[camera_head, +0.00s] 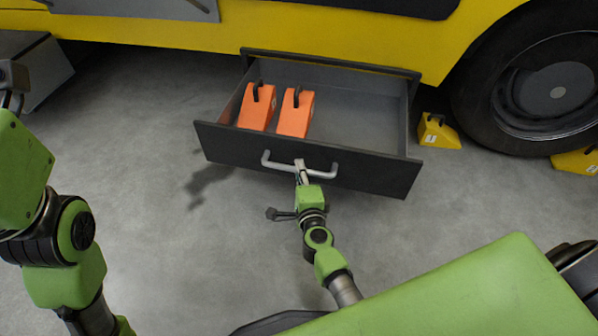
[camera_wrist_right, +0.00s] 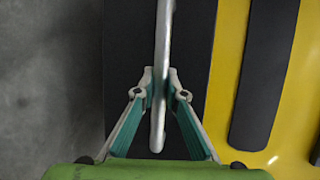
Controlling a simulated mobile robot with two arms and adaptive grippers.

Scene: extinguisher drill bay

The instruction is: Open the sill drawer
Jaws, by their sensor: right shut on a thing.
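The sill drawer (camera_head: 370,172) is dark grey and stands pulled out from under the yellow vehicle, its inside open to view. Its silver bar handle (camera_head: 322,173) is on the front face. My right gripper (camera_head: 300,172) is shut on the handle, near its middle in the head view. In the right wrist view, the handle (camera_wrist_right: 162,60) passes between the two fingers of my right gripper (camera_wrist_right: 160,85). Two orange wedge blocks (camera_head: 257,106) with dark handles sit in the left half of the drawer. The left arm shows at the left edge, but its fingers cannot be made out.
The yellow vehicle body (camera_head: 330,35) spans the back. A yellow wheel chock (camera_head: 438,132) stands right of the drawer, beside a large black tire (camera_head: 490,100). Another yellow chock (camera_head: 577,161) is at the right edge. The grey floor (camera_head: 160,150) left of the drawer is clear.

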